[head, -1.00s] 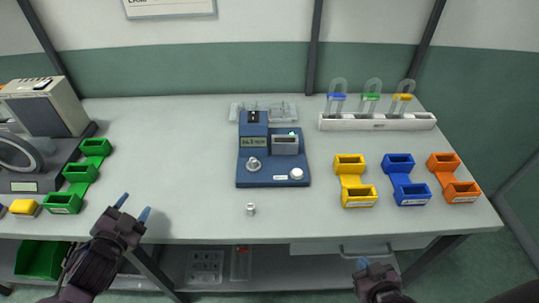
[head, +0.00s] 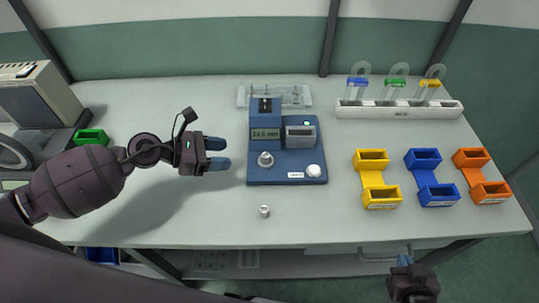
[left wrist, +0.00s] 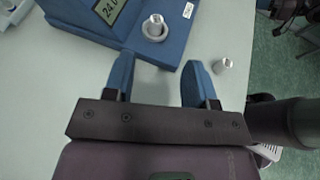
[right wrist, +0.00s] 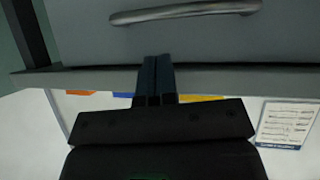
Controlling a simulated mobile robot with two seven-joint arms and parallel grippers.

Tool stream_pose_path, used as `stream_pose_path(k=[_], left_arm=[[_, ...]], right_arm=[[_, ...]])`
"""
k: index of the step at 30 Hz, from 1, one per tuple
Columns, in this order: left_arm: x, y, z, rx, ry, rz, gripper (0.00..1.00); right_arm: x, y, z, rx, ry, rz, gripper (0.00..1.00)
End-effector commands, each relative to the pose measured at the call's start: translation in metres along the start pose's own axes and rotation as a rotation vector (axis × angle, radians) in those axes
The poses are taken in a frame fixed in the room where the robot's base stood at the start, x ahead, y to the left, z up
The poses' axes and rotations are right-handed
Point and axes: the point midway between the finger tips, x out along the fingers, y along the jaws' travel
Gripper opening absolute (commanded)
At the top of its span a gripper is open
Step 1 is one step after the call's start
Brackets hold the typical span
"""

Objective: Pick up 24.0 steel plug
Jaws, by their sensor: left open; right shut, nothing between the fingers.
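A small steel plug (head: 265,158) sits in the round holder of the blue gauge (head: 286,179), whose display (head: 265,134) reads about 24.0. The left wrist view shows this plug (left wrist: 154,25) upright in its ring. Another small steel plug (head: 264,211) stands on the table in front of the gauge; it also shows in the left wrist view (left wrist: 223,65). My left gripper (head: 217,154) is open and empty, just left of the gauge, fingers pointing toward it. My right gripper (head: 404,261) is shut and empty, in front of the table's front edge.
Yellow (head: 371,178), blue (head: 424,178) and orange (head: 476,173) bins stand at the right. A white rack (head: 399,109) with padlock-like items is behind them. A clear tray (head: 274,95) lies behind the gauge. A green bin (head: 91,137) shows beyond my left arm.

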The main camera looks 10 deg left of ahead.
Motion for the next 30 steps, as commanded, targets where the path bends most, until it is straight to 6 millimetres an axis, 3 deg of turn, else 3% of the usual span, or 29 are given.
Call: stream_pose_path(k=[9, 17, 30], left_arm=[[0.041, 0.001, 0.002, 0.004, -0.005, 0.002, 0.51], [0.058, 0.001, 0.001, 0.004, -0.005, 0.002, 0.51], [0.106, 0.003, -0.002, 0.003, -0.005, 0.003, 0.51]], right_arm=[[-0.005, 0.002, 0.001, -0.002, -0.011, 0.001, 0.0], [-0.004, 0.002, 0.0, -0.003, -0.01, 0.001, 0.0], [0.001, 0.001, -0.003, -0.003, 0.002, -0.001, 0.0]])
